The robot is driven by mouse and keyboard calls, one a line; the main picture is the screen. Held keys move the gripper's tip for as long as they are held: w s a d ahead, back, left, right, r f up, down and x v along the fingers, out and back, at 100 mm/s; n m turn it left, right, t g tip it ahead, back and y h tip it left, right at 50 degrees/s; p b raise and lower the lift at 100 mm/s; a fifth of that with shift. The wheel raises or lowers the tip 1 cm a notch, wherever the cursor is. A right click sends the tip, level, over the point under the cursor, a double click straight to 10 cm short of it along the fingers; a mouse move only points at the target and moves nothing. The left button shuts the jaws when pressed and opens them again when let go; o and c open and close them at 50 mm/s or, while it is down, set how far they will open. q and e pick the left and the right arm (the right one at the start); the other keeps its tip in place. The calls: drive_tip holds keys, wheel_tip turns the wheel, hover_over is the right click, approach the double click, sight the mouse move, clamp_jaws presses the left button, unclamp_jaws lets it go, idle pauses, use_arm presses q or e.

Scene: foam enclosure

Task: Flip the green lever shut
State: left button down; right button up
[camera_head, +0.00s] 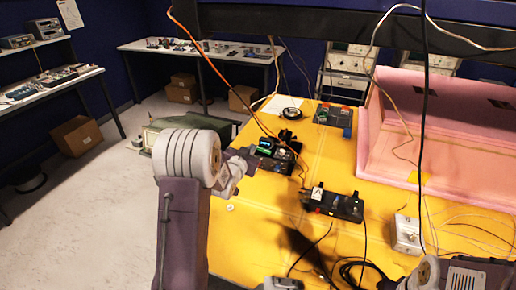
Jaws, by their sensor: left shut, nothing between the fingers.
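My left gripper (243,158) is shut and empty. Another black box (335,203) with a white label sits nearer, right of the middle. A board with green and red parts (333,114) lies further back. No green lever can be made out clearly at this size. My right arm (470,274) shows at the bottom right, its gripper out of view.
A pink foam enclosure (440,125) stands open on the right of the yellow table (245,240). Orange, white and black cables hang and lie across the work area. A grey metal box (407,233) stands at the right. The table's near left part is mostly clear.

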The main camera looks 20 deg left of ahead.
use_arm(q)
drive_tip(key=p, duration=0.2)
hover_over(258, 156)
drive_tip(key=w, duration=0.1)
drive_tip(key=shift+d+f, duration=0.2)
drive_tip(key=shift+f, duration=0.9)
use_arm(e)
wheel_tip(258, 156, up, 2)
drive_tip(key=shift+r, duration=0.2)
use_arm(q)
drive_tip(key=f, duration=0.2)
drive_tip(key=shift+s+a+f+p, duration=0.15)
drive_tip(key=shift+a+f+p, duration=0.15)
drive_tip(key=shift+f+p, duration=0.1)
use_arm(e)
drive_tip(key=shift+r, duration=0.15)
use_arm(q)
drive_tip(key=shift+a+f, duration=0.15)
drive_tip(key=shift+f, duration=0.45)
